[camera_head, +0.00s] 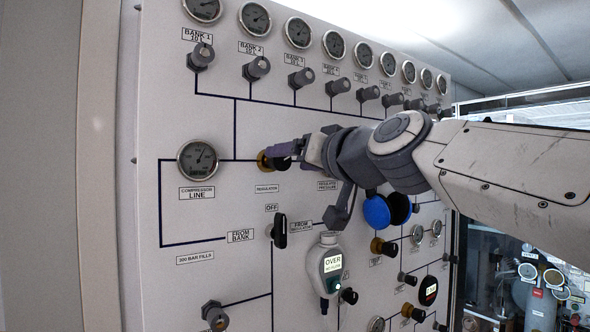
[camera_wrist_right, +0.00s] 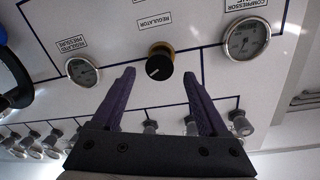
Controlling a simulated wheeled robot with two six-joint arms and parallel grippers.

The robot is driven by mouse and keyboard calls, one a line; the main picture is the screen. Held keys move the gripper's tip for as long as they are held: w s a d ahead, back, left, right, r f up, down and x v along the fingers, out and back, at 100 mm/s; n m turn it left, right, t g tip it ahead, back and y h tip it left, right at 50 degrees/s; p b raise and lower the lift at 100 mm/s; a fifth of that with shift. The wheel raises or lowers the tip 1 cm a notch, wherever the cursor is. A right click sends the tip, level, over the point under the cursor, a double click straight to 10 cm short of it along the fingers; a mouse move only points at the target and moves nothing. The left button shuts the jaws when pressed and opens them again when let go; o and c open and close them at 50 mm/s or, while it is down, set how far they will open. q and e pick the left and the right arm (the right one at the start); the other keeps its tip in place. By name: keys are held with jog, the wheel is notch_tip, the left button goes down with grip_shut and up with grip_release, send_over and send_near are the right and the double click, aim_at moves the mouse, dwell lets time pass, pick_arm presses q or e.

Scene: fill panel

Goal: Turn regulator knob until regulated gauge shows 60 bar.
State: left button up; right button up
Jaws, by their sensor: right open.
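The regulator knob (camera_wrist_right: 159,63) is black with a pale pointer line and a brass collar. In the head view, the regulator knob (camera_head: 275,161) is partly covered by my right gripper (camera_head: 284,149). In the right wrist view, that gripper (camera_wrist_right: 158,76) is open, its two purple fingers either side of the knob's line with clear space around it. The knob is not gripped. The regulated pressure gauge (camera_wrist_right: 83,72) is left of the knob in the wrist view; its reading is too small to tell. In the head view my right arm hides that gauge. My left gripper is not in view.
The compressor line gauge (camera_head: 197,160) is left of the knob. A row of bank knobs, one of them the bank 1 knob (camera_head: 201,56), runs above under several gauges. A black lever (camera_head: 280,231) and a white device with a lit display (camera_head: 327,268) protrude below.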

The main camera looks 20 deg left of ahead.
jog(key=b+v, duration=0.2)
jog(key=v, duration=0.4)
jog(key=shift+w, duration=0.1)
dwell(2.0)
